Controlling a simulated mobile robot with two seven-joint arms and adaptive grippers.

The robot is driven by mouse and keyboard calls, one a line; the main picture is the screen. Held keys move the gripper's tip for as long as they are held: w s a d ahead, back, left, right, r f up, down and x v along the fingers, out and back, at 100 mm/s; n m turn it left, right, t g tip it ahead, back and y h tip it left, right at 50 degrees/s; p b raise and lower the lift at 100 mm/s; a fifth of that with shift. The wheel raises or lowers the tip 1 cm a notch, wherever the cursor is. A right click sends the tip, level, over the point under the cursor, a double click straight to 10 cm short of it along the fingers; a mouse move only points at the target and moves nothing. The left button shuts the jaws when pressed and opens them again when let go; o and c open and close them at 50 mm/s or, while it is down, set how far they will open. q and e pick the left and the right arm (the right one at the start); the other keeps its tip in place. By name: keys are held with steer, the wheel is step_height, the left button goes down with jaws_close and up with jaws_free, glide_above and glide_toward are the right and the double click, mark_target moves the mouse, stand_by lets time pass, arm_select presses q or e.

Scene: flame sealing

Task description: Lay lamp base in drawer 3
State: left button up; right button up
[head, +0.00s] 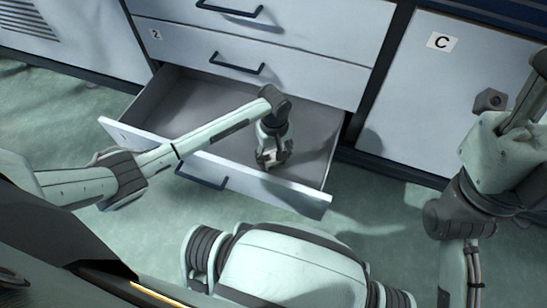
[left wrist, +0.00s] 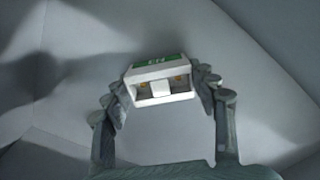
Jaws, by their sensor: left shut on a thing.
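The lamp base (left wrist: 160,80), a small white block with a green label and two yellowish spots in its recess, is between the fingers of my left gripper (left wrist: 161,92) in the left wrist view. The gripper is shut on it. In the head view, my left gripper (head: 271,158) points down inside the open drawer 3 (head: 306,198), near its front right part. The lamp base is hard to make out there. I cannot tell whether it touches the drawer floor. My right gripper is not in view; only parts of my right arm show at the right.
Drawer 2 (head: 300,72), marked with a 2, is closed above the open drawer. Cabinet door C (head: 425,105) is closed at the right. The open drawer has bare grey floor left of my gripper and shows no other objects. Green floor (head: 70,125) lies in front.

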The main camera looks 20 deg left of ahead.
arm_select(q)
steer(key=shift+f, duration=0.5)
steer(key=shift+r, duration=0.1)
steer(key=shift+f, duration=0.25)
steer(key=o, duration=1.2)
steer(key=shift+c, duration=0.2)
steer(key=shift+r, duration=0.1)
